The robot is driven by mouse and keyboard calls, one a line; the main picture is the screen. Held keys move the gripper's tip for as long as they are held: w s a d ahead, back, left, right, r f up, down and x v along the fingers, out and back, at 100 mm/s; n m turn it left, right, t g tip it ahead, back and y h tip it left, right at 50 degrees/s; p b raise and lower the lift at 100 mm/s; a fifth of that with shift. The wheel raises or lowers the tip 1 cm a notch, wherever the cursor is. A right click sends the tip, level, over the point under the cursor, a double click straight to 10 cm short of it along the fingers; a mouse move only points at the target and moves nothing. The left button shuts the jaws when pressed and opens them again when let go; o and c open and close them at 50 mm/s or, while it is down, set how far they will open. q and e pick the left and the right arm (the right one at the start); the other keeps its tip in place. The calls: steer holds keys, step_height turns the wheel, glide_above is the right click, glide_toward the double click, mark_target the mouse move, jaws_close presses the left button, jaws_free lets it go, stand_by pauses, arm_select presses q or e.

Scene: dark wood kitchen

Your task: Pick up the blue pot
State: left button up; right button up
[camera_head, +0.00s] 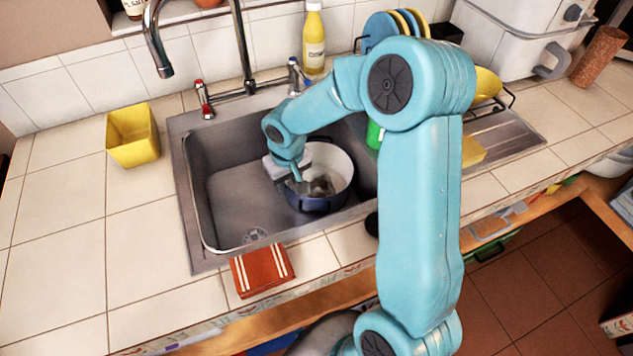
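The blue pot (341,180) sits in the sink, with a pale inside and a dark blue outer wall. Something greyish shows inside it, too small to make out. My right arm reaches over the counter from the lower right, and its gripper (298,184) is at the left rim of the pot. The fingers are small and partly lost against the pot, so I cannot tell whether they are open or shut on the rim. My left gripper is not in view.
The grey sink (222,205) has a metal faucet (242,60) behind it. A yellow container (132,136) stands to the left, and a red cloth (262,270) lies at the front edge. A yellow bottle (314,42) and a dish rack with plates (380,28) stand behind. The left counter is mostly clear.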

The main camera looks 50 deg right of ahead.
mark_target(288, 195)
steer(key=f, duration=0.5)
steer(key=shift+w, duration=0.3)
steer(key=shift+s, duration=0.15)
jaws_close()
stand_by(0.9)
